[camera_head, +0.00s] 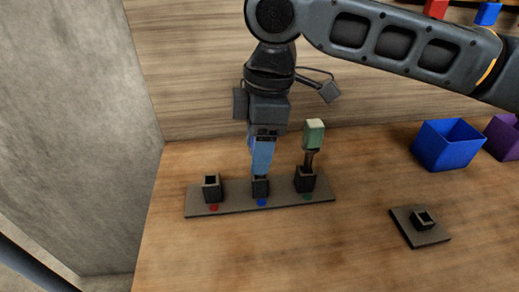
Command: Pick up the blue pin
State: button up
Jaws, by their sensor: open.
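The blue pin (261,158) stands upright in the middle socket (261,187) of a grey rack (235,204), behind a blue dot. My gripper (265,138) points down right at the top of the blue pin. It is open, and its fingers are dark and hard to make out against the pin. The upper end of the pin is hidden by the gripper. A green pin (313,134) stands in the right socket, behind a green dot. The left socket (212,188), behind a red dot, is empty.
A separate small base with one empty socket (423,220) lies to the right. A blue bin (446,145) and a purple bin (503,137) stand at the right. A wooden wall is behind and a grey wall at left. The front table (300,255) is clear.

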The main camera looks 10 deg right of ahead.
grip_shut()
dwell(0.4)
jog(key=shift+r, duration=0.1)
notch_tip(320, 180, up, 10)
jog(key=shift+f, duration=0.25)
notch_tip(320, 180, up, 7)
jog(key=p, duration=0.6)
jog(key=shift+p, duration=0.3)
dwell(0.3)
